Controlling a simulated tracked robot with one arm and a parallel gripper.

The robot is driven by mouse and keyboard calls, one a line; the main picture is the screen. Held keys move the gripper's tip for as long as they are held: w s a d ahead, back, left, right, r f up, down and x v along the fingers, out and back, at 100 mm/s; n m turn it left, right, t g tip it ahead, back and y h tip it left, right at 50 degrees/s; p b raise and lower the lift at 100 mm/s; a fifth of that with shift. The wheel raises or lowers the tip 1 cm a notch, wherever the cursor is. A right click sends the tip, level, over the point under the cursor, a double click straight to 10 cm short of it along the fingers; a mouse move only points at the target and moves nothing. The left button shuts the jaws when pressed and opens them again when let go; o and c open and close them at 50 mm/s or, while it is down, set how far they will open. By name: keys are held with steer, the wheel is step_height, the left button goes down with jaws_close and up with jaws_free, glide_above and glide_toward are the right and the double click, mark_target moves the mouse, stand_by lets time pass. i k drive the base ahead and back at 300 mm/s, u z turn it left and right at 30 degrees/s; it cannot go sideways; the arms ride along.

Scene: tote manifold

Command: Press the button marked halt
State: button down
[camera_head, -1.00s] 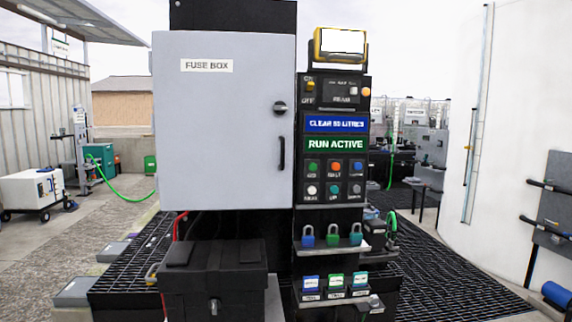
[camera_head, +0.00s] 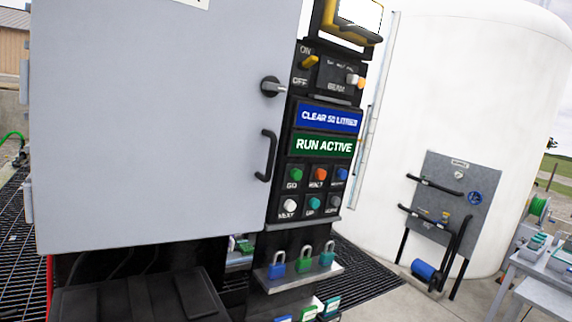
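The halt button (camera_head: 320,175) is an orange-red round button, in the top row of a black button panel (camera_head: 302,218). Its label reads HALT. A green GO button (camera_head: 296,174) is at its left and a blue button (camera_head: 342,174) at its right. Below are a white NEXT button (camera_head: 290,206), a teal UP button (camera_head: 314,203) and a dark button (camera_head: 334,203). A green sign above reads RUN ACTIVE (camera_head: 324,145). My gripper is not in view, so its state does not show.
The grey fuse box door (camera_head: 150,130), with a black handle (camera_head: 267,156) sticking out, stands left of the panel. Padlocks (camera_head: 304,258) sit on a shelf below. A yellow-framed lamp (camera_head: 350,20) is on top. A white tank (camera_head: 460,90) stands behind right.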

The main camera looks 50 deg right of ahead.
mark_target(321, 174)
steer(key=z, duration=0.25)
steer(key=i, duration=0.85)
steer(key=z, duration=0.5)
